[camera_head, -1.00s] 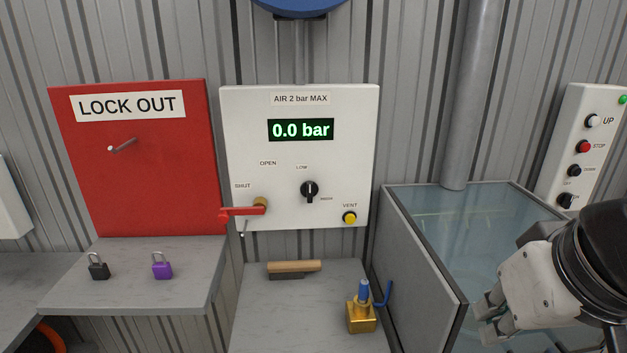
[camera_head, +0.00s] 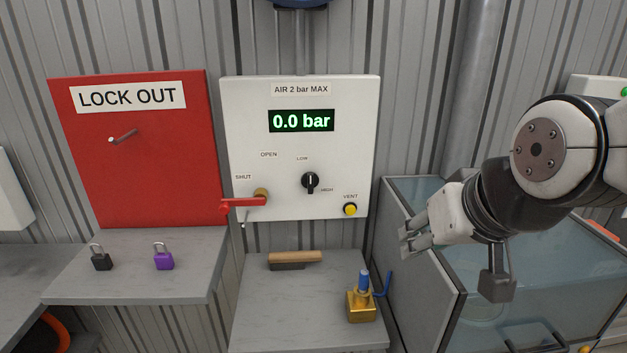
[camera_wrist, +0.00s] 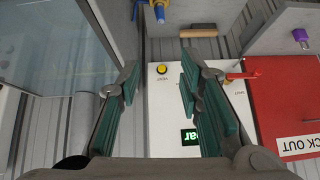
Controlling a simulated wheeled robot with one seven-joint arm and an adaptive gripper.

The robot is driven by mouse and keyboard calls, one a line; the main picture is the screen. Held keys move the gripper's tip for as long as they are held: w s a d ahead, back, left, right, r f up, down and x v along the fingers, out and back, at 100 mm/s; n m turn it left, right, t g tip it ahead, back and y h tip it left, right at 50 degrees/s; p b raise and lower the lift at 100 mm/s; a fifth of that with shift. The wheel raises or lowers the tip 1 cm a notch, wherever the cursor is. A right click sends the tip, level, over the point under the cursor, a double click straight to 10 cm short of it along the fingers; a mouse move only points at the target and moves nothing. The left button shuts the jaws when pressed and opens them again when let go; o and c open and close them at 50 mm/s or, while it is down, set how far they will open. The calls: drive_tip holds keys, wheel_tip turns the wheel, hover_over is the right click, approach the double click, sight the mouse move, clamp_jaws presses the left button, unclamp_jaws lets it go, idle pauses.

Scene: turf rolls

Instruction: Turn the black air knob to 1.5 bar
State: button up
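The black air knob (camera_head: 310,182) is on the white air panel (camera_head: 240,120), between the LOW and HIGH marks, its white line upright. The display (camera_head: 301,121) reads 0.0 bar. The red lever (camera_head: 243,203) lies level by SHUT, and the yellow vent button (camera_head: 350,209) is at lower right. My gripper (camera_head: 412,237) is right of the panel, apart from the knob, pointing left. In the wrist view my gripper (camera_wrist: 160,85) has its fingers spread with nothing between them; the panel (camera_wrist: 170,105) appears upside down behind them, and the knob is hidden by a finger.
A red LOCK OUT board (camera_head: 150,180) is at left, with a black padlock (camera_head: 100,258) and a purple padlock (camera_head: 163,257) on the shelf below. A brass block (camera_head: 361,307) and a wooden-handled tool (camera_head: 295,257) lie on the bench (camera_head: 270,320). A glass-topped tank (camera_head: 415,285) stands at right.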

drive_tip(key=w+a+f+t+y, duration=0.15)
drive_tip(key=w+a, duration=0.35)
drive_tip(key=w, duration=0.6)
drive_tip(key=t, duration=0.9)
approach(311, 183)
drive_tip(key=shift+h, duration=0.45)
drive_tip(key=w, duration=0.3)
drive_tip(key=w+a, duration=0.1)
drive_tip(key=w, duration=0.1)
drive_tip(key=w+p, duration=0.1)
drive_tip(key=w, duration=0.2)
drive_tip(key=shift+w+a+r, duration=0.1)
drive_tip(key=shift+w+a, duration=0.15)
drive_tip(key=shift+w, duration=0.05)
drive_tip(key=shift+c, duration=0.3)
clamp_jaws()
